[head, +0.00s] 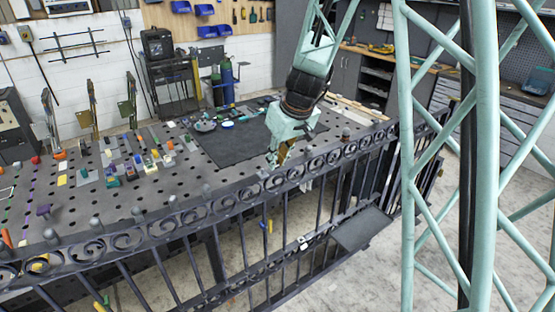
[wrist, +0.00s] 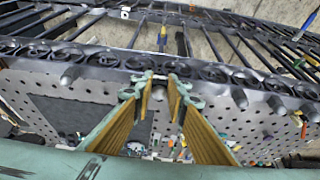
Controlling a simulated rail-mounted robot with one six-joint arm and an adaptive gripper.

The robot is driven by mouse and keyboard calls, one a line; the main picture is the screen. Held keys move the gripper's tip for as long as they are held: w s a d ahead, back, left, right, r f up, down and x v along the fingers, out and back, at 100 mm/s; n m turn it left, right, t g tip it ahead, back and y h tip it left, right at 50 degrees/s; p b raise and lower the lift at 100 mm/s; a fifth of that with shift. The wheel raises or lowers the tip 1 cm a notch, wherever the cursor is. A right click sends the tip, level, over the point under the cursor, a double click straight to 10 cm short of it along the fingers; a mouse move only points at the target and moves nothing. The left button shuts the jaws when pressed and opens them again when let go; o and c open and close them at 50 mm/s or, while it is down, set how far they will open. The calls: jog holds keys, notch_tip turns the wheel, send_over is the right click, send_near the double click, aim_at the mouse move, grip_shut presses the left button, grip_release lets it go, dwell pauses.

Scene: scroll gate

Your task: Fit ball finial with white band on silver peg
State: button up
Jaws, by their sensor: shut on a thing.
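My gripper (head: 277,158) is at the top rail of the dark scroll gate (head: 165,226), near the middle of its length. In the wrist view, my gripper (wrist: 158,92) has its yellow-lined fingers closing in toward the rail. A small pale thing (wrist: 158,93) shows between the fingertips; I take it for the ball finial, but its band cannot be made out. Grey blunt pegs or finials stand along the rail, such as one at the left (wrist: 70,76) and one at the right (wrist: 240,97). Which is the silver peg cannot be told; the spot under my fingertips is hidden.
A perforated metal table (head: 190,200) stands behind the gate, with a dark mat (head: 225,148) and many small coloured parts at its left. A grey plate (head: 362,229) sits at the gate's right.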

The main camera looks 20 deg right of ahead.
jog(key=shift+w+a+f+p, duration=0.35)
jog(key=shift+w+p, duration=0.55)
jog(key=shift+w, duration=0.4)
jog(key=shift+w+a+f+p, duration=0.25)
jog(key=shift+w+a+p, duration=0.15)
jog(key=shift+w+p, duration=0.65)
jog(key=shift+w+a+f+p, duration=0.35)
jog(key=shift+w+p, duration=0.35)
jog(key=shift+w, duration=0.8)
dwell(1.3)
jog(key=shift+f+b, duration=1.1)
jog(key=shift+f, duration=0.55)
dwell(1.2)
